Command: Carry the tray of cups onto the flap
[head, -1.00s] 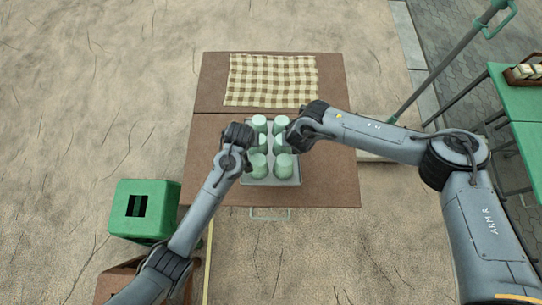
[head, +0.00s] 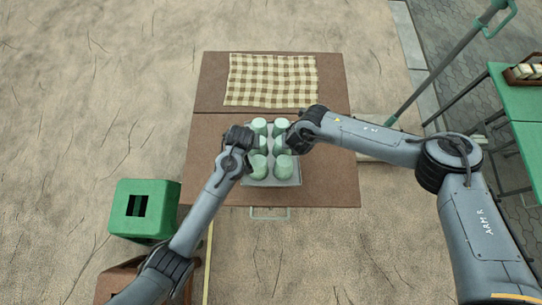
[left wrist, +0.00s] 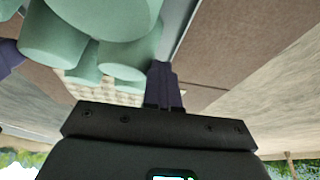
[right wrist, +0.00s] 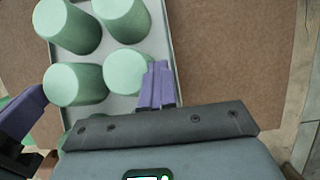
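A grey tray (head: 271,185) with several pale green cups (head: 282,167) stands on the near brown panel of the table. The flap is the far brown panel (head: 212,92), beyond a seam. My left gripper (head: 246,143) is at the tray's left side and my right gripper (head: 294,139) at its right side. In the left wrist view, the purple fingers (left wrist: 164,84) sit close together at the tray's side wall. In the right wrist view, the fingers (right wrist: 158,84) are close together on the tray's rim (right wrist: 160,30). The cups stand upright. The arms hide part of the tray's sides.
A checkered cloth (head: 271,80) covers much of the far panel. A green stool (head: 144,210) stands at the left on sandy ground. A green table (head: 525,140) and a slanted pole (head: 440,72) are at the right. A handle (head: 269,217) is at the near edge.

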